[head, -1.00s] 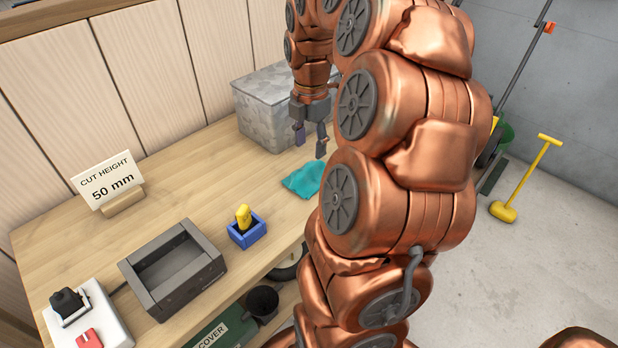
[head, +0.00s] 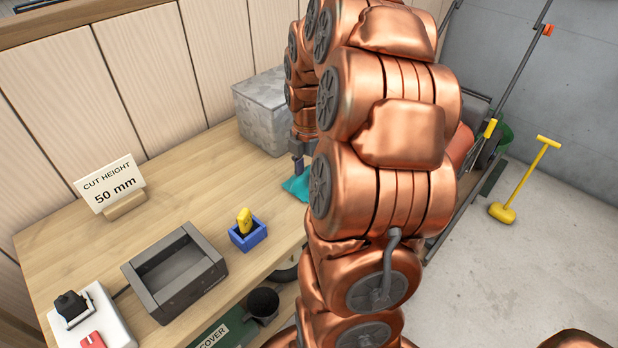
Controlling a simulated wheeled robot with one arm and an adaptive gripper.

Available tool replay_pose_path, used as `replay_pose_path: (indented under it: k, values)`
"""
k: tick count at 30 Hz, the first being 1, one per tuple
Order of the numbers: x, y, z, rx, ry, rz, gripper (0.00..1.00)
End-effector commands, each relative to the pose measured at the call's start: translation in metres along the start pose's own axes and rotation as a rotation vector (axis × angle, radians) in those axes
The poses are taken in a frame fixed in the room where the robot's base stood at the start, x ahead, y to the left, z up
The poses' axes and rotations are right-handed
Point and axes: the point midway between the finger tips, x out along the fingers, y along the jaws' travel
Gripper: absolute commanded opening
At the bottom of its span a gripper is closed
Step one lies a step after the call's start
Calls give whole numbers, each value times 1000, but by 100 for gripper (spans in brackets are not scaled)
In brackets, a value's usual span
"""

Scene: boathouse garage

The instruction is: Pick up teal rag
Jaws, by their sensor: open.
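The teal rag (head: 295,187) lies crumpled on the wooden bench, near its right end. My copper arm hides its right part. My gripper (head: 299,170) points down just above the rag or at it; one finger shows and the other is behind my arm. The gripper is open. I cannot tell whether the fingertips touch the rag.
A grey lidded box (head: 262,110) stands behind the rag. A blue holder (head: 248,234) with a yellow object, a dark grey tray (head: 175,272) and a "CUT HEIGHT 50 mm" sign (head: 109,186) are on the bench (head: 190,205) to the left.

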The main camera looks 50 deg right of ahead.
Motion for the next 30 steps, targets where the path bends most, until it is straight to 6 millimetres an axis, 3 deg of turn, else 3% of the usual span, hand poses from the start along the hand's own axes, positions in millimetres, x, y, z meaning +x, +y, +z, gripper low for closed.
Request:
replay_pose_path:
  k: [2,17,30]
  values:
    - [0,0,0,0,0,0,52]
    - [0,0,0,0,0,0,1]
    - [-2,0,0,0,0,1,0]
